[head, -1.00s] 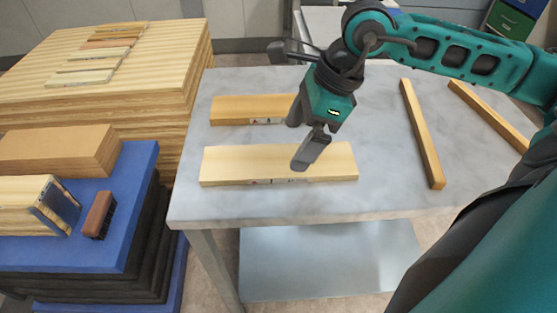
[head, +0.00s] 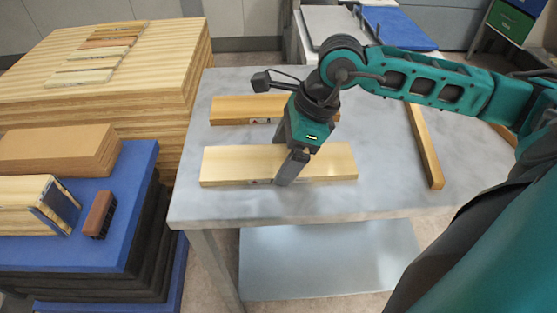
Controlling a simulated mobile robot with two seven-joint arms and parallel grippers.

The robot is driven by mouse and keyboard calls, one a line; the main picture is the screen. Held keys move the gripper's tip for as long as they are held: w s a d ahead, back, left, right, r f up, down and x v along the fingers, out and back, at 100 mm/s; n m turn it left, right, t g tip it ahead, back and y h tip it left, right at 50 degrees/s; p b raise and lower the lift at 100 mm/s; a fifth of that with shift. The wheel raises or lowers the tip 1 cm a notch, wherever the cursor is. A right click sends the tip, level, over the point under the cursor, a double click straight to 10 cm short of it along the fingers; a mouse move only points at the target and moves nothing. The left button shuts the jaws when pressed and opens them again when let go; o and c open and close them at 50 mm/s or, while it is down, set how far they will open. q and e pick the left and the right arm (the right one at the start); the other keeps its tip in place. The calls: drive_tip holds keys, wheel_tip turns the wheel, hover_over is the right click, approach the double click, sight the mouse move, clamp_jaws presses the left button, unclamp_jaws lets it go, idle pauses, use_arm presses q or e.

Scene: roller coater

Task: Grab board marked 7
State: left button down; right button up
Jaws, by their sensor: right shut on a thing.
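A pale wooden board (head: 225,164) lies on the grey marble-look table near its front edge, with small labels on its front side too small to read. My right gripper (head: 289,165) is shut on this board near its middle. One finger shows against the front side; the other is hidden behind the gripper. A second, more orange board (head: 236,109) lies behind it, partly hidden by my arm. I cannot tell from the markings which board bears the 7. My left gripper is not in view.
The table (head: 385,200) has long wooden strips (head: 427,150) on its right side. A big wood stack (head: 165,75) with thin labelled pieces stands at the left. A blue-topped stack (head: 125,225) holds boards and a brush (head: 100,215). The table's front right is clear.

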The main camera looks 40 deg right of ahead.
drive_tip(key=shift+c, duration=1.6)
